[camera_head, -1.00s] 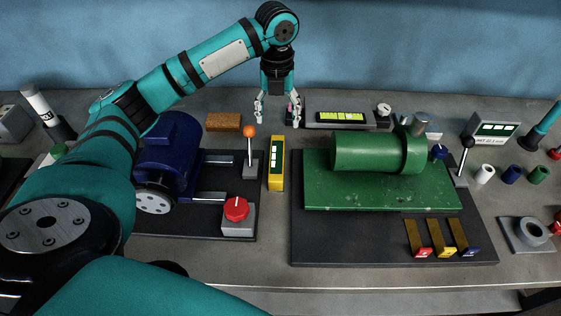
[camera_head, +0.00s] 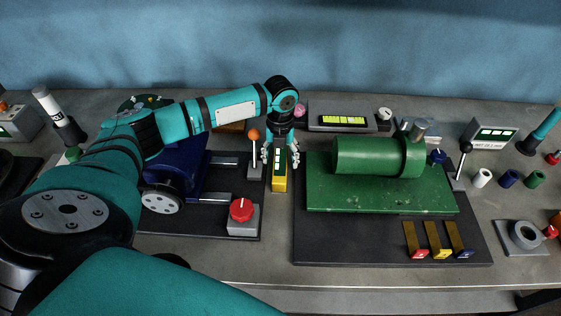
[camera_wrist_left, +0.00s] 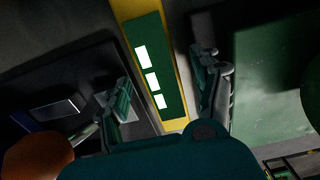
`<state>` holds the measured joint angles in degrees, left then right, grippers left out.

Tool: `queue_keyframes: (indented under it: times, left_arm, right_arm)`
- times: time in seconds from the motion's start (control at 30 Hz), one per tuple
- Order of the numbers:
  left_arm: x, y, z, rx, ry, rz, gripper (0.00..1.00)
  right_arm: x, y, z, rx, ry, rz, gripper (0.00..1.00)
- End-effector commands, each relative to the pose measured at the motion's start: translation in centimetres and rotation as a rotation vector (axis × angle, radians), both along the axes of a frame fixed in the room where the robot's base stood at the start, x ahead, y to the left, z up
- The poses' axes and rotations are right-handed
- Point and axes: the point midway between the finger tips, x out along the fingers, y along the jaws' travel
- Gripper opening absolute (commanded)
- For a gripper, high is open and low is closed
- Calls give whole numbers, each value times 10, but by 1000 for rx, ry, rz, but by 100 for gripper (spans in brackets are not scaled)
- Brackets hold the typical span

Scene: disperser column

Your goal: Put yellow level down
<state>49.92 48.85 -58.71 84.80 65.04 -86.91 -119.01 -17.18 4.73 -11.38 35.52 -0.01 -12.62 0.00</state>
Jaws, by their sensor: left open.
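The yellow level (camera_head: 279,183) lies on the bench between the dark plate on the left and the dark plate with the green machine. It is a narrow yellow bar with a green face and white windows. It also shows in the left wrist view (camera_wrist_left: 178,110), running between the two fingers. My left gripper (camera_head: 280,160) is open above the far part of the level, one finger on each side. In the left wrist view the open fingers (camera_wrist_left: 170,95) appear apart from the level. The gripper hides part of the level in the head view. My right gripper is not in view.
An orange-knobbed lever (camera_head: 253,136) stands close left of my left gripper. A red knob on a grey box (camera_head: 242,215) is nearer. The green machine (camera_head: 375,157) stands to the right. A grey display unit (camera_head: 343,120) lies behind.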

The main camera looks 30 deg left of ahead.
Motion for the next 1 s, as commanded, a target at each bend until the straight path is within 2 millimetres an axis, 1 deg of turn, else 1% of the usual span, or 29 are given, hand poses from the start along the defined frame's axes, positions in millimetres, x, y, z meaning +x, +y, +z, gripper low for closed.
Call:
queue_keyframes:
  times: [0.2,0.23,0.7,0.73,1.0]
  left_arm:
    - [0,0,-1,-1,-1,-1,65]
    - [0,0,-1,-1,-1,0,63]
    - [0,0,-1,0,-1,0,1]
    - [0,0,-1,0,-1,0,0]
    - [1,0,1,-2,-3,0,0]
  right_arm:
    - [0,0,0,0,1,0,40]
    - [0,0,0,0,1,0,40]
    - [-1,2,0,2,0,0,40]
    - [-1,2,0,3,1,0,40]
    - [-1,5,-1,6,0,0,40]
